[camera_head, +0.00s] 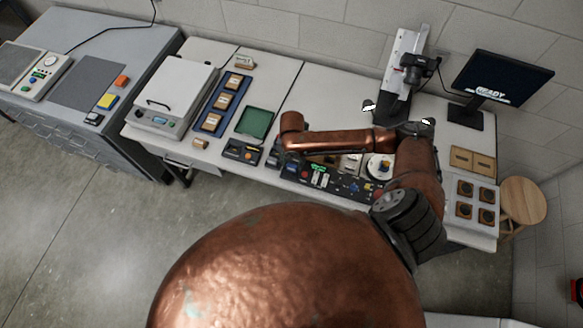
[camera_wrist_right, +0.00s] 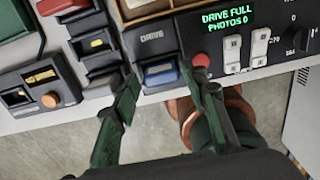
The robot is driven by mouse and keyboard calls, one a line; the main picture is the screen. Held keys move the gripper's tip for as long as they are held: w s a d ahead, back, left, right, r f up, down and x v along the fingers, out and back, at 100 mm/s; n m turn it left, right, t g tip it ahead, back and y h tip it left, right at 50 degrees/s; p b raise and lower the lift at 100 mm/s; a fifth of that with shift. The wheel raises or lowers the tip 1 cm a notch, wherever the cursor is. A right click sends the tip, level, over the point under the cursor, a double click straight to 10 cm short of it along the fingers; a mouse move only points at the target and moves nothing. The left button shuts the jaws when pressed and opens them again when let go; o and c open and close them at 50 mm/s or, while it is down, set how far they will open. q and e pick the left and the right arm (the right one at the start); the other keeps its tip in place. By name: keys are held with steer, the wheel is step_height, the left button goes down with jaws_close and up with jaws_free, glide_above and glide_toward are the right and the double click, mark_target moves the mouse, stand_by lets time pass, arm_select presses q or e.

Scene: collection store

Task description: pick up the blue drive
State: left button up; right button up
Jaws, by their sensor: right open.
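The blue drive (camera_wrist_right: 160,75) sits in the slot marked DRIVE at the left end of the black console (camera_wrist_right: 180,38) in the right wrist view. Only its blue front end shows. My right gripper (camera_wrist_right: 165,82) is open and empty, with one dark finger on either side of the slot in the picture. Whether a finger touches the drive I cannot tell. The console also shows in the head view (camera_head: 345,188), below my right arm; the fingers are hard to make out there. My left gripper is not in view.
A small rack (camera_wrist_right: 98,45) with red and dark drives stands left of the console. A device with an orange button (camera_wrist_right: 48,100) is beside it. A red knob (camera_wrist_right: 201,60) and white switches are close on the right. A green tray (camera_head: 254,125) lies farther back.

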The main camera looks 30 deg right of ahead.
mark_target(292, 169)
step_height(292, 169, down, 2)
steer(key=shift+f, duration=0.25)
steer(key=shift+d, duration=0.1)
steer(key=c, duration=0.8)
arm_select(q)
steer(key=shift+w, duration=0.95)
arm_select(e)
steer(key=shift+c, duration=0.7)
